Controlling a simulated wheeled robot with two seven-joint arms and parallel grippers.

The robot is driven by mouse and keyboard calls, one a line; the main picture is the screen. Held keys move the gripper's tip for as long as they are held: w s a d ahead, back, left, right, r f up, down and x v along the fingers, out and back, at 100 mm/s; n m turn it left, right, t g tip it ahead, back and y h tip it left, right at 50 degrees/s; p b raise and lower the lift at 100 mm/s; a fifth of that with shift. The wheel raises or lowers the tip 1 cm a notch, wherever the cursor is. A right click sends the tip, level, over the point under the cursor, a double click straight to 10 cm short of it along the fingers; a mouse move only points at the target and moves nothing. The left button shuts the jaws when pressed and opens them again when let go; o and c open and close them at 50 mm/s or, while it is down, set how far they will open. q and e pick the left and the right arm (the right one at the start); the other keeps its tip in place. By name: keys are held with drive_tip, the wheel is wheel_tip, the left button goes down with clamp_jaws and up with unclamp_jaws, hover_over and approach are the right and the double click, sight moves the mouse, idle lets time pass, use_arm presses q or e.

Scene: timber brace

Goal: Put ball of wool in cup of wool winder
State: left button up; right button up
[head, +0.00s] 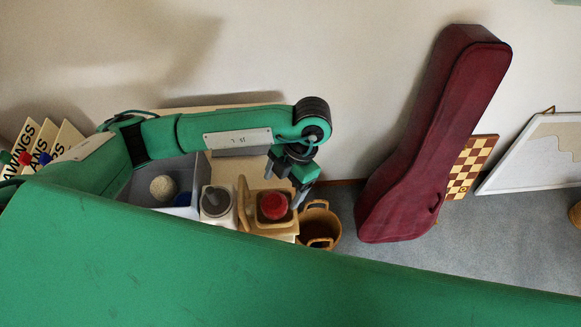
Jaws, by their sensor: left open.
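A pale round ball that looks like wool (162,188) lies in a grey open box (145,196). A blue round thing (183,199) is beside it, partly cut off from view. A red round thing (273,205) sits in a light wooden holder (247,210); I cannot tell whether this holder is the wool winder's cup. A white block with a grey round top and a spindle (214,202) stands between the box and the holder. My left gripper (284,190) is open, above and just beyond the red thing, apparently empty. My right gripper is not in view.
A wicker basket (321,226) stands right of the holder. A dark red instrument case (420,150) leans on the wall, with a checkered board (471,167) behind it. Lettered boards (40,145) stand at far left. A large green surface fills the foreground.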

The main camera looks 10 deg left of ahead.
use_arm(q)
drive_tip(key=b+v, duration=0.1)
drive_tip(key=v, duration=0.5)
drive_tip(key=shift+r, duration=0.25)
idle(0.3)
